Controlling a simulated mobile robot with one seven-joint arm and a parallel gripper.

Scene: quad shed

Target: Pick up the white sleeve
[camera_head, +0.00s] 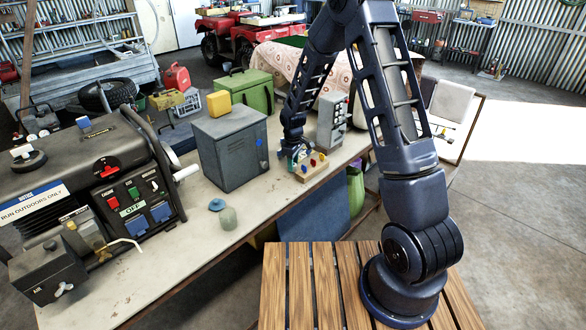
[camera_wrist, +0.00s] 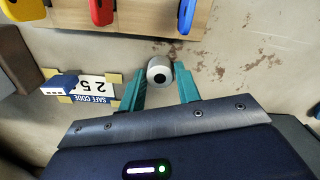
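The white sleeve (camera_wrist: 159,70) is a short white cylinder with a dark round hole, on the worn bench top in the wrist view. My gripper (camera_wrist: 160,80) is open, with its two teal fingers on the left and right of the sleeve near the fingertips. A narrow gap seems to show on each side, so the fingers do not look closed on it. In the head view my gripper (camera_head: 291,154) is low over the bench beside the wooden block. I cannot make out the sleeve in the head view.
A wooden block (camera_head: 312,168) with coloured pegs stands right by my gripper. A grey metal box (camera_head: 229,150) is to the left, and a grey control box (camera_head: 333,122) is to the right. A "SAFE CODE" card (camera_wrist: 94,87) lies left of the sleeve.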

